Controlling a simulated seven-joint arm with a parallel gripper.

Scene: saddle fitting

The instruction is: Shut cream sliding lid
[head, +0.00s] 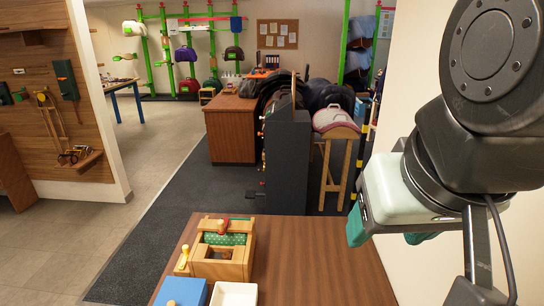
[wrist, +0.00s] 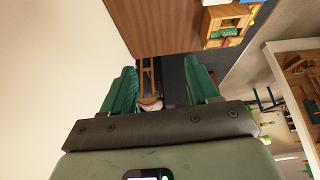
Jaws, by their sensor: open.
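A white or cream shallow piece (head: 233,294), rimmed like a tray, lies at the front of the brown table, cut off by the bottom edge of the head view. I cannot tell whether it is or includes the cream sliding lid. No other cream lid is clear. My gripper (head: 388,234) is at the right of the head view, above the table's right side and well apart from the white piece. Its green fingers (wrist: 160,75) are spread with nothing between them. The far floor shows through the gap in the wrist view.
A wooden box (head: 235,270) with green cloth and a red knob stands behind the white piece; it also shows in the wrist view (wrist: 222,22). A blue box (head: 181,292) is left of the white piece. The table's right part (head: 325,265) is clear.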

